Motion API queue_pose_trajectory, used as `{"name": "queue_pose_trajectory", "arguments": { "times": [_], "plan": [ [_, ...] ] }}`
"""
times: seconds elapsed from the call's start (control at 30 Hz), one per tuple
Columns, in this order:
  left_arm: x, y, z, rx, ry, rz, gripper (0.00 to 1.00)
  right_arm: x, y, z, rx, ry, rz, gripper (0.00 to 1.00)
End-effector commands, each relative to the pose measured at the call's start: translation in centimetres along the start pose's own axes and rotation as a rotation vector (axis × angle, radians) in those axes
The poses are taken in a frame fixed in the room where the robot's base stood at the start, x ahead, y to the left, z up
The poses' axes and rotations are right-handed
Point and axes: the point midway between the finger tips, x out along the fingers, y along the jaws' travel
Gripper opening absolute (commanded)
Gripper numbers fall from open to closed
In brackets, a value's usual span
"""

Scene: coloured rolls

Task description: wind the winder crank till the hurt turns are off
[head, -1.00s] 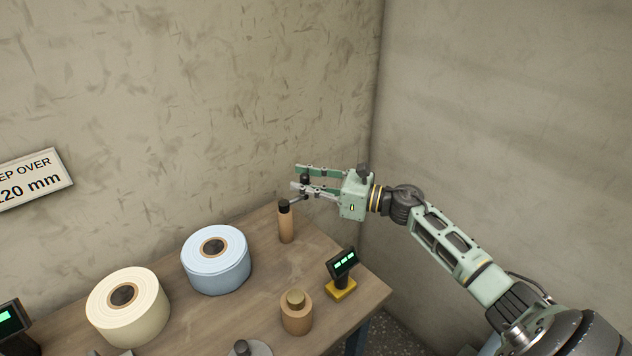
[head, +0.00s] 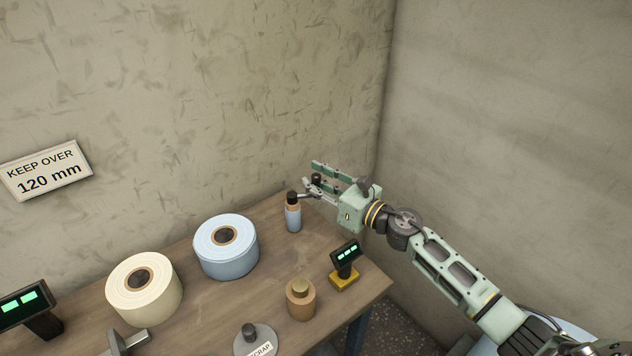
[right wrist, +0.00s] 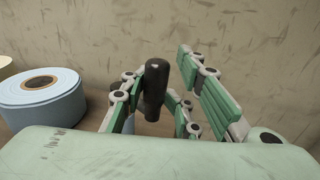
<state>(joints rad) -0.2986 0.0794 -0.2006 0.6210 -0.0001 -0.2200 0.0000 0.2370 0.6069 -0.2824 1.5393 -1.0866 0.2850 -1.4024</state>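The winder (head: 293,218) is an upright post at the back right of the bench, with light blue wrap on its lower part and a black cap. Its crank arm runs right to an upright black handle (head: 317,180). My right gripper (head: 322,179) is around this handle. In the right wrist view the black handle (right wrist: 157,88) stands between the fingers, close to the left one and with a gap to the right one. A light blue roll (head: 226,257) with a brown core lies left of the winder; it also shows in the right wrist view (right wrist: 42,108).
A cream roll (head: 144,297) lies left of the blue one. A small brown roll (head: 300,303) and a display on a yellow base (head: 344,280) stand in front. A grey disc marked SCRAP (head: 243,347) is cut off below. A wall sign (head: 46,170) reads "KEEP OVER 120 mm".

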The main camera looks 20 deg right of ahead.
Motion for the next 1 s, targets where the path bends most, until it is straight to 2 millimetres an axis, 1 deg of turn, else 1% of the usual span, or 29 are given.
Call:
{"name": "queue_pose_trajectory", "arguments": {
  "times": [0.03, 0.1, 0.3, 0.37, 0.47, 0.57, 0.67, 0.8, 1.0],
  "plan": [
    [0.0, 0.0, 0.1, 0.0, -0.001, 0.0, 0.4, 0.0, 0.0, 0.0, -0.001, 0.0, 0.001, 0.32],
    [0.0, 0.0, 0.1, 0.0, -0.001, 0.0, 0.4, 0.0, 0.0, 0.0, -0.002, 0.0, 0.001, 0.37],
    [0.0, 0.0, 0.2, 0.0, -0.003, 0.0, 0.4, 0.0, 0.1, 0.0, -0.003, 0.0, 0.003, 0.37],
    [0.0, -0.1, 0.5, -0.001, -0.007, -0.002, 0.4, 0.0, 0.1, 0.0, -0.004, 0.0, 0.003, 0.37],
    [0.0, -0.2, 0.6, -0.001, -0.007, -0.002, 0.4, -0.4, 0.1, 0.0, -0.004, 0.001, 0.003, 0.37],
    [0.0, -0.1, 0.4, -0.001, -0.006, -0.002, 0.4, -1.6, 0.1, -0.1, -0.004, 0.002, 0.003, 0.37],
    [0.0, -0.1, 0.3, -0.001, -0.005, -0.001, 0.4, -3.4, 0.1, -0.2, -0.004, 0.004, 0.003, 0.37],
    [0.0, -0.1, 0.3, -0.001, -0.004, -0.001, 0.4, -6.2, 0.1, -0.2, -0.003, 0.005, 0.003, 0.37],
    [0.0, 0.0, 0.2, 0.0, -0.003, 0.0, 0.4, -9.7, 0.1, -0.1, -0.003, 0.003, 0.002, 0.37]
  ]
}}
